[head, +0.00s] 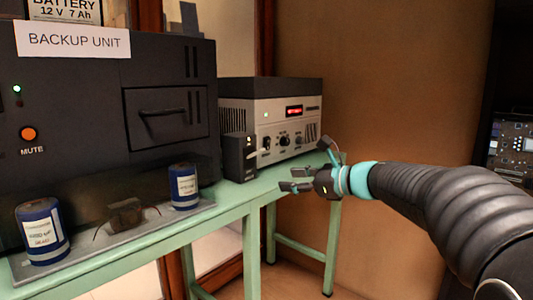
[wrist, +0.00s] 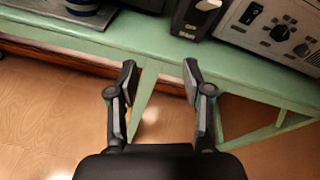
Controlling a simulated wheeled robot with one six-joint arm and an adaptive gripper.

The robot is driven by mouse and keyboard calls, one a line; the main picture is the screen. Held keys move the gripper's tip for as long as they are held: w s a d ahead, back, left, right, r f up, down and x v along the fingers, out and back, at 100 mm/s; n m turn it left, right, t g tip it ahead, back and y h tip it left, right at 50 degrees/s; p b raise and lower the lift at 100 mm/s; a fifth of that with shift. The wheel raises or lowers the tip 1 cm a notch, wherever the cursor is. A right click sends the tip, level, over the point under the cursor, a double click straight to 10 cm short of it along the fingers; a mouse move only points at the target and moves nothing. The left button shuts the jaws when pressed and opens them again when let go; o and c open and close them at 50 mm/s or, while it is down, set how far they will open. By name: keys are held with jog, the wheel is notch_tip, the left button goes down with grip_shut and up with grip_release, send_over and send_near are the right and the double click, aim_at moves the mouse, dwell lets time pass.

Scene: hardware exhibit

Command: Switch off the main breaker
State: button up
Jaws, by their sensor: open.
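A small black box with a pale lever on its front, which looks like the main breaker (head: 240,157), stands on the green table in front of the grey instrument. In the wrist view the box (wrist: 192,22) is at the top edge, partly cut off, with a small unreadable label. My gripper (head: 290,180) is open and empty, in front of the table edge and to the right of the box, not touching it. In the wrist view its fingers (wrist: 159,68) are apart below the edge.
The grey instrument (head: 290,115) with knobs and red display stands behind the box. A large black backup unit (head: 75,95) fills the left. Blue cylinders (head: 184,186) and a brown part lie on a grey plate. The green table (head: 228,203) has a clear front strip.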

aim_at(251, 156)
jog(key=w+d+r+m+t+y, duration=0.1)
jog(key=w+d+r+m+t, duration=0.2)
jog(key=w, duration=0.4)
jog(key=shift+m+g, duration=0.5)
jog(key=shift+m, duration=0.1)
jog(key=x, duration=0.4)
jog(key=p+x, duration=0.1)
jog(key=x, duration=0.4)
jog(key=s+x, duration=0.1)
jog(key=x, duration=0.4)
jog(key=shift+w+a+r+p, duration=0.15)
jog(key=shift+a+p, duration=0.15)
jog(key=shift+a, duration=0.35)
grip_shut()
